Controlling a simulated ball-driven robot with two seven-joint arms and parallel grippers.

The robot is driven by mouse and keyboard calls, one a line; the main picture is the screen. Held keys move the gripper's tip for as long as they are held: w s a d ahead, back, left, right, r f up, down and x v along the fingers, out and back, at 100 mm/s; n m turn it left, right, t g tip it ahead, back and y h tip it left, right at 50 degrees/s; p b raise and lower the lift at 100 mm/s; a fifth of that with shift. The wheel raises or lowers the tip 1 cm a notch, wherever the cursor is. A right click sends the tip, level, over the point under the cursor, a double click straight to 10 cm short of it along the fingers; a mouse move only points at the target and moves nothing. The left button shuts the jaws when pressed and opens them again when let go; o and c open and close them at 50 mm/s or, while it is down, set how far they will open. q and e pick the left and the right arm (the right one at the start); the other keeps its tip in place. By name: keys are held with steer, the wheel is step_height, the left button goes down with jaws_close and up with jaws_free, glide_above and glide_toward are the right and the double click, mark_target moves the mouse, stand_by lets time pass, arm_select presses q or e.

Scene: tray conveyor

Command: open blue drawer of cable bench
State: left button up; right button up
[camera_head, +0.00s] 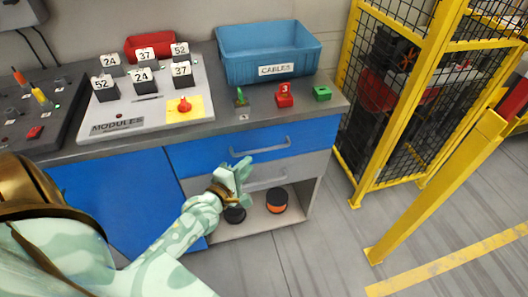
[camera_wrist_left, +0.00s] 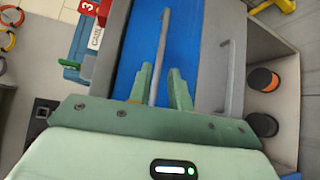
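The blue drawer (camera_head: 205,151) is the upper drawer of the bench, below the worktop, and looks shut. Its grey bar handle (camera_head: 262,147) also shows in the left wrist view (camera_wrist_left: 160,50). My left gripper (camera_head: 240,168) is in front of the drawer, near the left end of the handle in the head view. In the left wrist view its two green fingers (camera_wrist_left: 160,82) are apart, with the handle bar lying between them in the picture. I cannot tell whether they touch it. My right gripper is not in view.
Below is a grey drawer (camera_head: 305,167) with its own handle, above an open shelf (camera_head: 256,222) with black-and-orange spools. The worktop holds a blue CABLES bin (camera_head: 240,66), small connectors and a MODULES board (camera_head: 150,115). A yellow cage (camera_head: 405,90) stands right. Floor in front is clear.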

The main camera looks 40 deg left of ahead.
mark_target(260, 151)
arm_select(q)
steer(key=w+b, duration=0.1)
steer(key=w, duration=0.1)
steer(key=w+f, duration=0.1)
steer(key=w, duration=0.2)
steer(key=w+b, duration=0.1)
steer(key=w, duration=0.2)
steer(key=shift+w+a+f+b, duration=0.2)
steer(key=shift+a+f+b, duration=0.1)
steer(key=shift+b, duration=0.05)
steer(key=shift+w, duration=0.4)
steer(key=shift+r, duration=0.1)
jaws_close()
